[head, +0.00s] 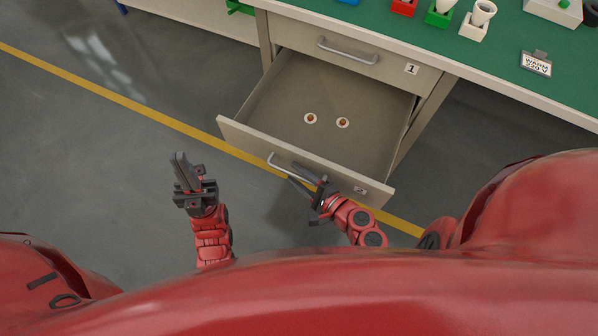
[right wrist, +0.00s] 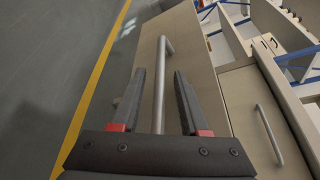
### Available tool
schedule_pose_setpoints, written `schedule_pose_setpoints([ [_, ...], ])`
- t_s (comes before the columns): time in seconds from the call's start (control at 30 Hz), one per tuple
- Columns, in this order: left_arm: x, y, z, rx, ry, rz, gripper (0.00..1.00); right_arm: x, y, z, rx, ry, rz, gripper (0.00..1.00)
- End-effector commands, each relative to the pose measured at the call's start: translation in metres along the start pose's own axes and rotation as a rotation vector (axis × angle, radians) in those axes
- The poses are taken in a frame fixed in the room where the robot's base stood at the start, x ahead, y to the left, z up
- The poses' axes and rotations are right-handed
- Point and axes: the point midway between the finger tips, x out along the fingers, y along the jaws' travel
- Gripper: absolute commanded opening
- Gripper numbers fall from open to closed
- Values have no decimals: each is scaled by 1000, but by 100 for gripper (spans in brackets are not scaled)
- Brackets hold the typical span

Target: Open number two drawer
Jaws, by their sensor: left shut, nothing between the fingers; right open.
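The number two drawer (head: 250,137) is pulled well out from under the bench, and its inside shows. A small label (head: 360,190) is on its front, at the right end. Its grey bar handle (head: 290,169) also shows in the right wrist view (right wrist: 160,85), running between the two fingers. My right gripper (head: 308,186) is open around the handle; whether a finger touches it, I cannot tell. My left gripper (head: 180,160) is shut and empty, held over the floor to the left of the drawer.
Two small round white pieces with brown centres (head: 310,118) (head: 343,122) lie in the open drawer. The drawer marked 1 (head: 385,68) above is shut. The green bench top (head: 480,50) holds coloured sockets and a sign (head: 536,64). The floor at left is clear.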

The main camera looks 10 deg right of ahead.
Motion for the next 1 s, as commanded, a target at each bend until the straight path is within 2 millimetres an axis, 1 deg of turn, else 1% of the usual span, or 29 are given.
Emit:
schedule_pose_setpoints([
  [0.23, -1, 0, 0, 0, 0, 0, 0, -1, 0, 0, 0, 1, 0, 45],
  [0.33, -4, 0, 1, 0, 0, 0, 0, -7, 1, -3, 2, 5, -3, 45],
  [0.5, -15, 1, 2, 0, 0, 0, 0, -29, 3, -3, 0, 7, -2, 45],
  [0.57, -13, 1, 2, 0, 0, 0, 0, -38, 0, -3, -1, 9, -3, 45],
  [0.73, -13, 1, 2, 0, 0, 0, 0, -62, 1, -1, 3, 6, 1, 45],
  [0.77, -4, 0, 1, 0, 0, 0, 0, -68, -4, 1, 4, 6, 1, 45],
  [0.8, 2, 0, 0, 0, 0, 0, 0, -74, -5, 1, 2, 6, 3, 45],
  [0.9, 13, -1, -2, 0, 0, 0, 0, -92, -5, 2, 5, 6, 0, 45],
  [0.93, 24, -1, -4, 0, 0, 0, 0, -98, -8, 5, 5, 2, 3, 45],
  [1.0, 39, -2, -7, 0, 1, 0, 0, -112, -9, 5, 7, 2, 3, 45],
])
